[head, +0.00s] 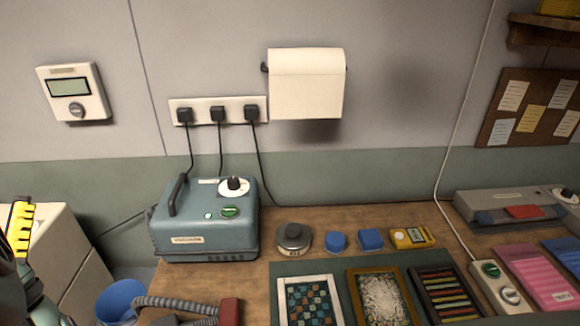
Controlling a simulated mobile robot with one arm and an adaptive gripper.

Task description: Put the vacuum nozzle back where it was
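A grey ribbed hose (178,304) lies at the bottom edge of the head view and runs right to a red block-like end piece (230,312). This may be the vacuum nozzle, but the frame's edge cuts it off. A blue-grey vacuum unit (205,222) with a handle, a dial and a green button stands on the wooden bench (345,216) behind it. Part of my arm shows at the lower left edge. My gripper's fingertips are not visible, so I cannot see what it holds.
A dark green mat (337,294) bears several framed pieces. A blue bin (122,302) is left of the bench. A paper roll (306,84) hangs on the wall.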

